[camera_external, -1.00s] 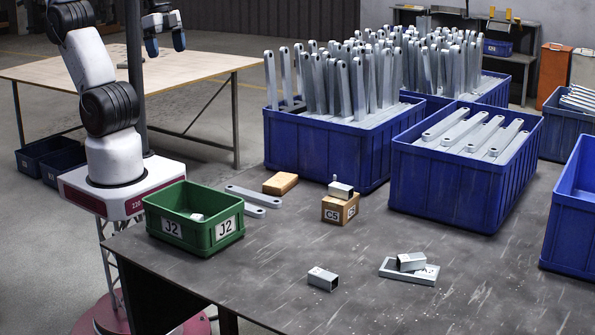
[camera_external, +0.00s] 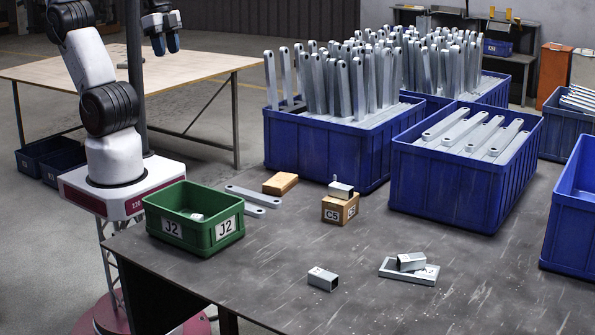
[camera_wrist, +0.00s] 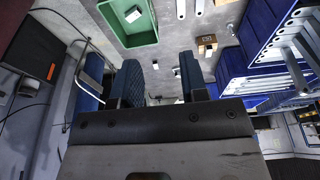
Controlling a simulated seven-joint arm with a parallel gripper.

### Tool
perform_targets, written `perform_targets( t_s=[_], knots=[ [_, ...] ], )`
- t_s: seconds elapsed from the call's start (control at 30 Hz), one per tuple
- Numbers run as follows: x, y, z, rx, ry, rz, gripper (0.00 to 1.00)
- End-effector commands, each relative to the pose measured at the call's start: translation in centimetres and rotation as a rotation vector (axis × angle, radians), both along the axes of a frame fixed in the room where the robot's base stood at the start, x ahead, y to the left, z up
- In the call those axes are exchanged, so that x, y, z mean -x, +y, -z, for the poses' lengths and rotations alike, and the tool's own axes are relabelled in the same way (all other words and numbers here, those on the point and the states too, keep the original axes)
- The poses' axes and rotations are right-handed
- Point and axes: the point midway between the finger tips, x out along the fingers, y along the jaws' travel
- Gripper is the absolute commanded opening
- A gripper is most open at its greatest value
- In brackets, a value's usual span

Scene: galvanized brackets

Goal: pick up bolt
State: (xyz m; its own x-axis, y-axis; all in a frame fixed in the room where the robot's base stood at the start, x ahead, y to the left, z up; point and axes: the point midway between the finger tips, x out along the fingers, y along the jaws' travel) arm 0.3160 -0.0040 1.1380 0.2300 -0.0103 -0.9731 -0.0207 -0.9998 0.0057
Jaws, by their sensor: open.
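My gripper (camera_external: 166,44) is high at the upper left in the external view, far above and away from the work table's objects. Its two dark blue padded fingers also show in the wrist view (camera_wrist: 160,76), apart with nothing between them. A small pale item (camera_external: 197,217) lies inside the green J2 bin (camera_external: 190,238), also unclear.
Two flat galvanized bars (camera_external: 254,198) lie beside the green bin, near a plain wooden block (camera_external: 280,184). Metal tube pieces (camera_external: 322,279) and a shallow tray (camera_external: 407,275) are at the front.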

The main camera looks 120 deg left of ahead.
Motion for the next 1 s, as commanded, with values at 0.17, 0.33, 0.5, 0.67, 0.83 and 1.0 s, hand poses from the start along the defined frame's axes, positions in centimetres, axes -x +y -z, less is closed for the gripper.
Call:
perform_targets(
  t_s=[0.17,0.33,0.5,0.67,0.83,1.0],
  knots=[
    [-0.2,0.1,0.1,-0.007,0.006,0.004,0.4],
    [-1.1,0.7,0.5,-0.045,0.034,0.027,0.4],
    [-3.0,1.9,1.5,-0.12,0.09,0.074,0.4],
    [-5.3,3.4,2.7,-0.209,0.158,0.135,0.4],
    [-7.8,5.1,4.1,-0.303,0.235,0.206,0.4],
    [-10.3,6.7,5.7,-0.394,0.31,0.283,0.4]
  ],
)
